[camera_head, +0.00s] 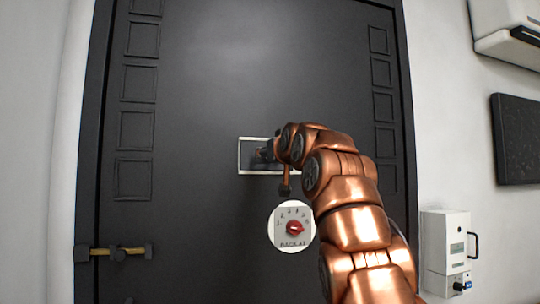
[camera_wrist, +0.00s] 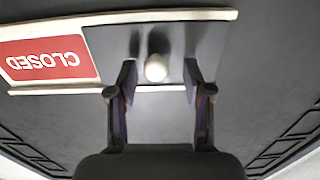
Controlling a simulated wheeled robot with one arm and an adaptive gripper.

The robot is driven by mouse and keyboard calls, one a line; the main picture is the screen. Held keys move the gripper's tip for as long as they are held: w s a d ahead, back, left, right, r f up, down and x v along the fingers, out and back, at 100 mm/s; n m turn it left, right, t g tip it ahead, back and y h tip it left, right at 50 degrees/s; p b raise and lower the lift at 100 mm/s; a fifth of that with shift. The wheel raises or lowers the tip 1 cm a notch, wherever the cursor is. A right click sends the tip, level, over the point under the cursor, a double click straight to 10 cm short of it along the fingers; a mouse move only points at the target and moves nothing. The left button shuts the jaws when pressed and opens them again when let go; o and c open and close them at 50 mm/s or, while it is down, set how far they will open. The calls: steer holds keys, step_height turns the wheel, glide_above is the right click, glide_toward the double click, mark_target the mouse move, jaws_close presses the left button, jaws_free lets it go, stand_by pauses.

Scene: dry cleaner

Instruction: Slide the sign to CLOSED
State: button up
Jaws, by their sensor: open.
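The sign's pale frame (camera_head: 239,155) is on the dark door, and my gripper (camera_head: 264,155) is in front of it. My arm hides the frame's right part. In the wrist view, upside down, a red panel (camera_wrist: 45,60) reading CLOSED shows at the left of the frame (camera_wrist: 150,15). A dark sliding plate (camera_wrist: 205,40) covers the part to its right. The plate carries a round white knob (camera_wrist: 156,68). My gripper (camera_wrist: 160,80) is open, with one finger on each side of the knob and a visible gap to both.
A round white dial sign with a red pointer (camera_head: 293,227) is on the door below the frame. A brass-coloured bar (camera_head: 118,252) is at the door's lower left. A white box with a handle (camera_head: 446,245) is on the right wall.

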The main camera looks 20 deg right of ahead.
steer(key=s+a, duration=0.1)
steer(key=s, duration=1)
stand_by(0.4)
steer(key=shift+s, duration=0.1)
stand_by(0.3)
steer(key=s+a+f+g+y+p, duration=0.1)
steer(key=s+a+f+g, duration=0.15)
steer(key=f, duration=0.75)
steer(key=s+a+f+g+p, duration=0.2)
steer(key=a+f+g, duration=0.15)
steer(key=f, duration=0.65)
steer(key=s+a+f+g+y+p, duration=0.1)
steer(key=s+a+f+g, duration=0.15)
steer(key=f, duration=0.75)
steer(key=s+a+f+g+p, duration=0.1)
steer(key=s+f+g, duration=0.4)
steer(key=s+f, duration=0.6)
steer(key=s+a+f+n+g+p, duration=0.1)
steer(key=s+f+g+p, duration=0.1)
steer(key=s+f+g, duration=0.4)
steer(key=s+f, duration=0.3)
steer(key=s, duration=0.3)
steer(key=s+f, duration=0.2)
steer(key=s, duration=0.5)
steer(key=shift+s+a+f+p, duration=0.15)
steer(key=shift+a+f+p, duration=0.1)
steer(key=shift+f+p, duration=0.15)
